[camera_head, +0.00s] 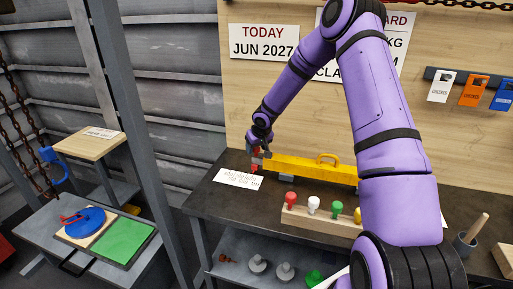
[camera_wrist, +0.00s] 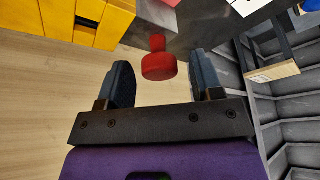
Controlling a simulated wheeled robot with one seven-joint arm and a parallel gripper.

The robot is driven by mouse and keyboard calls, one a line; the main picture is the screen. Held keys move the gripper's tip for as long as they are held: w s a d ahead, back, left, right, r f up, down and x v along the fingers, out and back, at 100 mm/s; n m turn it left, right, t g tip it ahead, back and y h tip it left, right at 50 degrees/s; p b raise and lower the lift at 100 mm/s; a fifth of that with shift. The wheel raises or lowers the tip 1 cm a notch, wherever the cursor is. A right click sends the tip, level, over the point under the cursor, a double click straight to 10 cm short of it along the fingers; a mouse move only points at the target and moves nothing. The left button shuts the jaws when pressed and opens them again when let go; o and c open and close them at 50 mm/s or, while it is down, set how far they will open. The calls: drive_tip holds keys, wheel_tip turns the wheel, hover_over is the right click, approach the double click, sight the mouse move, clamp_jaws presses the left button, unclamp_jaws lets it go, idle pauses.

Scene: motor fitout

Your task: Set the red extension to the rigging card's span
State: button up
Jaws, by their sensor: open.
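A yellow beam (camera_head: 305,168) with an arched handle lies along the workbench; it also shows in the wrist view (camera_wrist: 100,15). A small red part (camera_head: 254,169), possibly the red extension or its knob, is at the beam's left end. In the wrist view a red knob (camera_wrist: 158,65) on a short stem sits between my spread fingers, with gaps on both sides. My gripper (camera_head: 260,153) is open at the beam's left end; its fingers show in the wrist view (camera_wrist: 163,82). A wall card (camera_head: 334,72), possibly the rigging card, is largely hidden by my arm.
A white paper (camera_head: 238,179) lies left of the beam. A wooden rack (camera_head: 300,217) with colored knobs stands in front of it. A cup (camera_head: 465,243) is at the right. A side table holds a blue disc (camera_head: 88,222) and green plate (camera_head: 125,243). Tags (camera_head: 473,90) hang on the wall.

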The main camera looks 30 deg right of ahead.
clamp_jaws()
drive_tip(key=w+a, duration=0.3)
drive_tip(key=shift+w+a, duration=0.25)
drive_tip(key=shift+w, duration=0.05)
unclamp_jaws()
drive_tip(key=shift+r, duration=0.1)
drive_tip(key=v, duration=1)
drive_tip(key=shift+s+r, duration=0.25)
drive_tip(key=shift+r, duration=0.05)
